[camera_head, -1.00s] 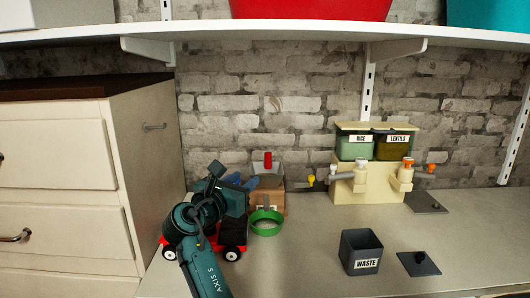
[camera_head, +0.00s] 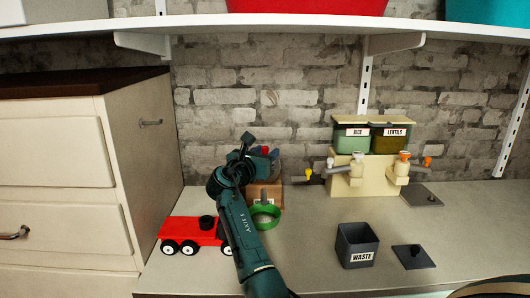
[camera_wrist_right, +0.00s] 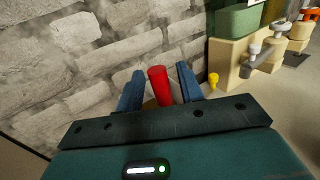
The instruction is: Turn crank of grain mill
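The grain mill (camera_head: 268,193) is a brown box against the brick wall, partly hidden behind my right arm. Its red crank handle (camera_head: 265,150) stands upright at the mill's top. My right gripper (camera_head: 270,154) is at this handle. In the right wrist view, the red handle (camera_wrist_right: 158,84) lies between the two blue fingers (camera_wrist_right: 160,86), with a narrow gap seeming to show on each side. The fingers look open around it. A green ring-shaped container (camera_head: 265,216) sits in front of the mill. My left gripper is not in view.
A red toy wagon (camera_head: 190,231) stands left of my right arm. Rice and lentil dispensers (camera_head: 365,178) stand right of the mill, with a yellow-tipped part (camera_head: 308,174) between. A waste bin (camera_head: 357,245) and dark lid (camera_head: 413,257) are front right. A shelf (camera_head: 270,28) runs overhead.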

